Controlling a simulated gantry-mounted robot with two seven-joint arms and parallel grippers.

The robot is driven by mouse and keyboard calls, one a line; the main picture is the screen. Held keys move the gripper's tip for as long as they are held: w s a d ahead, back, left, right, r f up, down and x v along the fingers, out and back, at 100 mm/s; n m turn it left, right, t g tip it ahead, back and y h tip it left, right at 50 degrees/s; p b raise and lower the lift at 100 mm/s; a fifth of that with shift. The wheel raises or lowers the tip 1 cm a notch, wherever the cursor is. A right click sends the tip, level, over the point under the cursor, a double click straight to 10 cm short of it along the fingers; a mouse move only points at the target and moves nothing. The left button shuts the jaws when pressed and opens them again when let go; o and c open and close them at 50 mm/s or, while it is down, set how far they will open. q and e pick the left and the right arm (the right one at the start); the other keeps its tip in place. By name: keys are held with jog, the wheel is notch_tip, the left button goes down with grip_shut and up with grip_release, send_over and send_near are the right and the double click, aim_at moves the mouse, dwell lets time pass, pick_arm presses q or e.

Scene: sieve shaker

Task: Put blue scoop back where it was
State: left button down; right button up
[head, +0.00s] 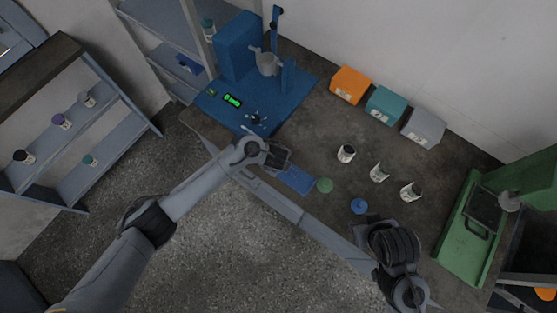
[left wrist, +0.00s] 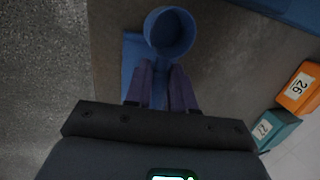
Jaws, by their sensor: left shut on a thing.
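My left gripper (head: 278,158) is above the front part of the bench, just right of the blue machine. In the left wrist view its two fingers (left wrist: 163,85) are closed on the blue scoop (left wrist: 169,32), whose round, open cup sticks out beyond the fingertips. The cup looks empty. The scoop's handle is hidden between the fingers, and the scoop cannot be made out in the head view. A flat blue rectangle (head: 296,179) lies on the bench beside the gripper; it shows partly behind the scoop in the left wrist view (left wrist: 131,55). My right gripper (head: 385,240) is over the front right; its fingers are unclear.
The blue machine (head: 238,50) stands at the back left. Green (head: 324,185) and blue (head: 359,206) discs and three small jars (head: 378,172) are on the bench. Orange (head: 350,85), teal (head: 386,104) and grey (head: 423,127) bins line the wall. A green unit (head: 462,245) is at right.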

pick_arm(q)
jog(key=shift+f, duration=0.4)
jog(key=c, duration=1)
grip_release()
jog(key=shift+o, duration=0.2)
jog(key=shift+r, duration=0.1)
